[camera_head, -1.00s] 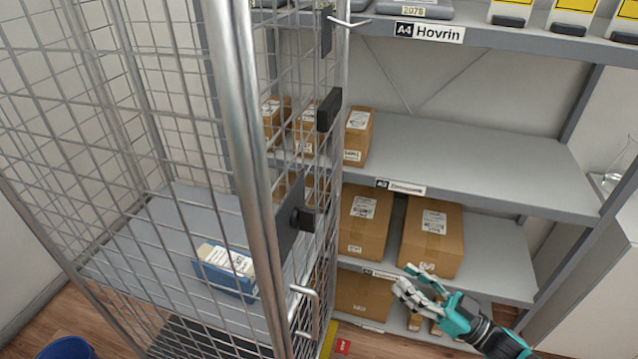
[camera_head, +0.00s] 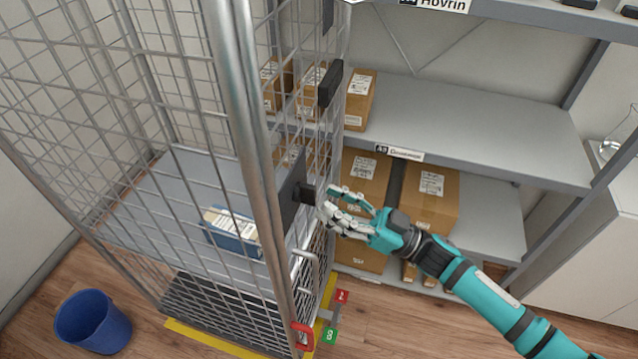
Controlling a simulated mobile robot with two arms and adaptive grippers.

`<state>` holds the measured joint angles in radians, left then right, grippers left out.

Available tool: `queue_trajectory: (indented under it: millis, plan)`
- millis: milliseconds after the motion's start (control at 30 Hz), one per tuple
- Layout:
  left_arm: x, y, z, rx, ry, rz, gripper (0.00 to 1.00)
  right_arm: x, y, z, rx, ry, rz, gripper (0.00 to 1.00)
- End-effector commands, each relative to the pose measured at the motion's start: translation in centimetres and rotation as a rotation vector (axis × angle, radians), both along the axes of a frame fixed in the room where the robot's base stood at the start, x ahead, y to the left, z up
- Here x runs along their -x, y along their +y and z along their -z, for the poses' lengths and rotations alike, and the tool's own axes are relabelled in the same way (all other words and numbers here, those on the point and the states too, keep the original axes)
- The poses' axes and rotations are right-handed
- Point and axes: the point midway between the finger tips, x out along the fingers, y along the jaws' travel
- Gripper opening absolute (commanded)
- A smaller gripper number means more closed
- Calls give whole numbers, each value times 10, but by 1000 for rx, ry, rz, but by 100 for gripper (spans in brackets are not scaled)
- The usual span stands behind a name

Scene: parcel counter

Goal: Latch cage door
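The wire mesh cage (camera_head: 239,120) stands at the left with a grey shelf inside. Its door, seen nearly edge-on, is at the right side of the cage. A black latch block (camera_head: 304,193) on a dark plate sits at mid-height by the door's edge. My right gripper (camera_head: 328,209) is just right of this latch, its teal and grey fingers spread around empty space. The fingertips are at or very near the latch; I cannot tell if they touch it. My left gripper is not in view.
A blue and white parcel (camera_head: 232,232) lies on the cage shelf. Shelving (camera_head: 470,140) with several cardboard boxes stands behind the door at right. A blue bin (camera_head: 92,322) is on the floor at lower left. Red and green pedals (camera_head: 330,337) show at the cage base.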

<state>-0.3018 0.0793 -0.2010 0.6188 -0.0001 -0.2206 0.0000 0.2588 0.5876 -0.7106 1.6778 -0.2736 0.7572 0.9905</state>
Motion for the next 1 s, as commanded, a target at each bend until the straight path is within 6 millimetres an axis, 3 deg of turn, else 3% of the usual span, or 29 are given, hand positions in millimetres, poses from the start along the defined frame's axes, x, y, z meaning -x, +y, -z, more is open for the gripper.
queue_trajectory:
  millis: [233, 600, 867, 1000]
  plan:
    - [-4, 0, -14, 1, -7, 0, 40, -9, 27, -13, 0, 0, 1, 34]
    - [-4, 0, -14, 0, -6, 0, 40, -10, 31, -13, 2, 1, 1, 34]
    - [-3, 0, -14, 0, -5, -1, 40, -10, 31, -13, 1, 1, 1, 0]
    - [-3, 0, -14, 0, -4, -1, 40, -10, 31, -13, 1, 1, 1, 0]
